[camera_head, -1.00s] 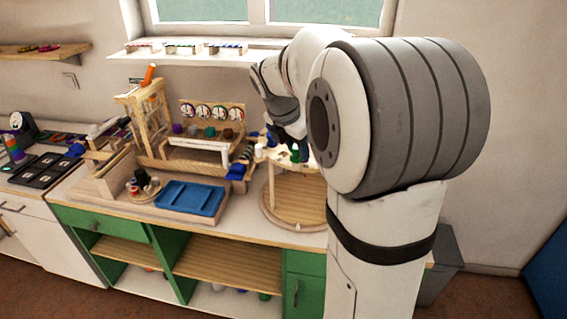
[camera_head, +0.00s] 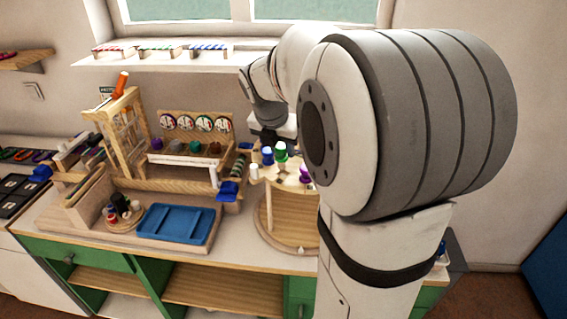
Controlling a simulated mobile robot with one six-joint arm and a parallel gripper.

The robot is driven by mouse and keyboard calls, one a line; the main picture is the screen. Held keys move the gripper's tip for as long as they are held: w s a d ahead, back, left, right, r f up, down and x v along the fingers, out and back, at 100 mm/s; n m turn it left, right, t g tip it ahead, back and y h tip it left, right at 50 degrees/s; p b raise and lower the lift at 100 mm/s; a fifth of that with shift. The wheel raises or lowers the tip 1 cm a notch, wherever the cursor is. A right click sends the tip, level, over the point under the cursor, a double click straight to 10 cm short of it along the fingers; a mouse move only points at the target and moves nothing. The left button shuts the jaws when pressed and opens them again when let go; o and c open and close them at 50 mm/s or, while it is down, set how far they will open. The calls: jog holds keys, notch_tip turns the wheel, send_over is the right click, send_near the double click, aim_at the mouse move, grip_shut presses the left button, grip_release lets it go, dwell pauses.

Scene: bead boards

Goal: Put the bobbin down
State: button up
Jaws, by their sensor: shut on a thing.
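My gripper (camera_head: 272,135), a dark shape below the white wrist, is over the back of a small raised wooden stand (camera_head: 290,183). My arm hides part of it and the stand's right side. Bobbins stand close below it: a blue and white one (camera_head: 267,156), a green and white one (camera_head: 281,151) and a purple and white one (camera_head: 305,174). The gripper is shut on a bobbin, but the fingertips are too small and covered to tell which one.
A round wooden board (camera_head: 285,232) lies under the stand. A blue tray (camera_head: 176,223) and a small round holder with spools (camera_head: 122,214) are to the left. A wooden frame (camera_head: 122,135) with an orange handle stands at the back left. Bare counter (camera_head: 240,255) runs along the front.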

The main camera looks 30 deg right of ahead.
aim_at(281, 157)
jog(key=shift+x, duration=0.75)
jog(key=shift+s+a+f, duration=0.1)
jog(key=shift+s+f, duration=0.05)
jog(key=shift+f, duration=1.45)
jog(key=shift+f, duration=0.15)
jog(key=o, duration=1)
jog(key=v, duration=1.2)
jog(key=s+a+f+m+y, duration=0.1)
jog(key=s+a+f+m, duration=0.2)
jog(key=s+m, duration=0.2)
jog(key=s+a+f+m+y, duration=0.1)
jog(key=s+a+f+m, duration=0.2)
jog(key=m, duration=0.9)
jog(key=s+a+f+m+y, duration=0.1)
jog(key=s+a+f+m, duration=0.3)
jog(key=s+m, duration=0.4)
jog(key=shift+s+f+m+y, duration=0.3)
jog(key=shift+s+f, duration=0.05)
jog(key=shift+f, duration=0.3)
